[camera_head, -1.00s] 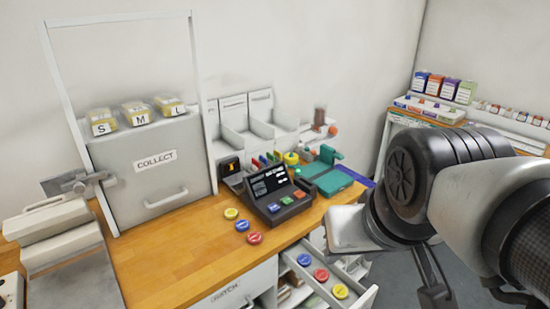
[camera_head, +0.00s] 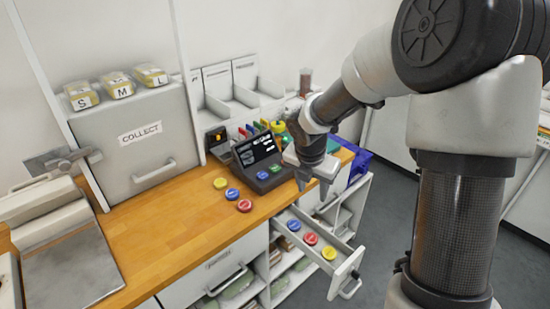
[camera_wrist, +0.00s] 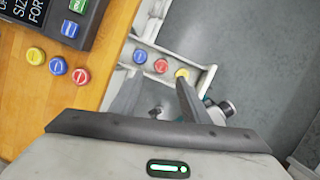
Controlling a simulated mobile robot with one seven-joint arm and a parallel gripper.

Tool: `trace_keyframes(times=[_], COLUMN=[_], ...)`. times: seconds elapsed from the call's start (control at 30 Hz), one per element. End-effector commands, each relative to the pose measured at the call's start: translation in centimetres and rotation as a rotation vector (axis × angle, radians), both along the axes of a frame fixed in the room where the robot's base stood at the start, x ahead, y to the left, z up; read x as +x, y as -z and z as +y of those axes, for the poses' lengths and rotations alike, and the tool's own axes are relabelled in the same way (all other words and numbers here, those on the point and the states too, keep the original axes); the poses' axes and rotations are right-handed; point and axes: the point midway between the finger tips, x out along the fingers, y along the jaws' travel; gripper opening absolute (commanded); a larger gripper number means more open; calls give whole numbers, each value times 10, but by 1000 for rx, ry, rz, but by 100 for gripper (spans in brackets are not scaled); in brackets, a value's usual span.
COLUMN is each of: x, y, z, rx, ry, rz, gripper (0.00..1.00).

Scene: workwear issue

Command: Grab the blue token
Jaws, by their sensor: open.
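Two blue tokens show. One blue token (camera_head: 232,194) lies on the wooden counter (camera_head: 165,240) between a yellow token (camera_head: 220,183) and a red token (camera_head: 245,205). The other blue token (camera_head: 295,225) lies in the open drawer (camera_head: 333,281), in a row with a red token (camera_head: 310,238) and a yellow token (camera_head: 329,253). In the wrist view they appear as the counter blue token (camera_wrist: 58,66) and the drawer blue token (camera_wrist: 140,56). My gripper (camera_head: 313,186) is open and empty, pointing down near the counter's front edge, above and behind the drawer.
A dark terminal (camera_head: 262,160) with coloured buttons stands behind the counter tokens. A grey COLLECT bin (camera_head: 140,155) is at the left, with labelled packs (camera_head: 118,85) on top. A blue bin (camera_head: 357,165) is right of my gripper.

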Motion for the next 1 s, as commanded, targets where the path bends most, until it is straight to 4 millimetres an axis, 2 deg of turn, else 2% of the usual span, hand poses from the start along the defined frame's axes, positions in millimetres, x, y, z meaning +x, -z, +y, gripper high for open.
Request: trace_keyframes(times=[0.03,0.1,0.2,0.3,0.47,0.8,1.0], x=[11,23,34,38,44,63,68], y=[21,41,59,69,93,161,178], z=[6,13,21,25,26,22,21], rx=[-2,-8,-14,-17,-18,-19,-20], ry=[-123,-275,-421,-488,-504,-501,-499], rz=[26,40,48,49,52,51,50], gripper=[42,42,42,42,42,42,42])
